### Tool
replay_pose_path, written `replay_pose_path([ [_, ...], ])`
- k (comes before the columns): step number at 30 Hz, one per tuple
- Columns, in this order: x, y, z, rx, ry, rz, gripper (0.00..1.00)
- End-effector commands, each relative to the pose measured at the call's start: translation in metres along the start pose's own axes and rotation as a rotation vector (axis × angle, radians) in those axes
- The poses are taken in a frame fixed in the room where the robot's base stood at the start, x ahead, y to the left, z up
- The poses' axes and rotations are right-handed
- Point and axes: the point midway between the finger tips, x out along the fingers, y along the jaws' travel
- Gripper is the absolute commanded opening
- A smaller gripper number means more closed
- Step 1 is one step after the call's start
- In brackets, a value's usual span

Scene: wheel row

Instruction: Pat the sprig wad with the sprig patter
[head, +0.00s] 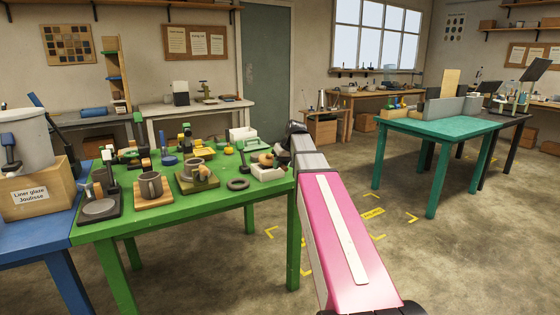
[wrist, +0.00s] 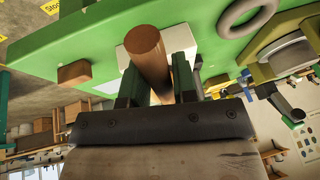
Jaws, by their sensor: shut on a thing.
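My gripper (wrist: 158,88) is shut on a brown wooden cylinder, which I take to be the sprig patter (wrist: 147,50), in the wrist view. The cylinder's far end lies in front of a white tray (wrist: 122,58); whether they touch I cannot tell. In the head view the white tray (head: 268,175) sits at the right edge of the green table, with small tan and dark things on or above it. My arm reaches to that edge and hides part of the area. I cannot make out the sprig wad for certain.
The green table (head: 215,215) also holds a dark ring (head: 238,184), a grey mug (head: 151,186) on a board, another mug on a stand and several small tools. A blue table (head: 45,225) adjoins at left. Floor is open between the green table and the teal table (head: 440,127).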

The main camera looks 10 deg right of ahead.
Motion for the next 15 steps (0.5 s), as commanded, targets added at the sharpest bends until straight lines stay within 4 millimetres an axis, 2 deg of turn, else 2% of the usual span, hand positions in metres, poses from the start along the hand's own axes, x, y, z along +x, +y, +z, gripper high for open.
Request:
replay_pose_path([
  [15, -0.047, -0.01, -0.021, 0.0, 0.003, 0.0, 0.0],
])
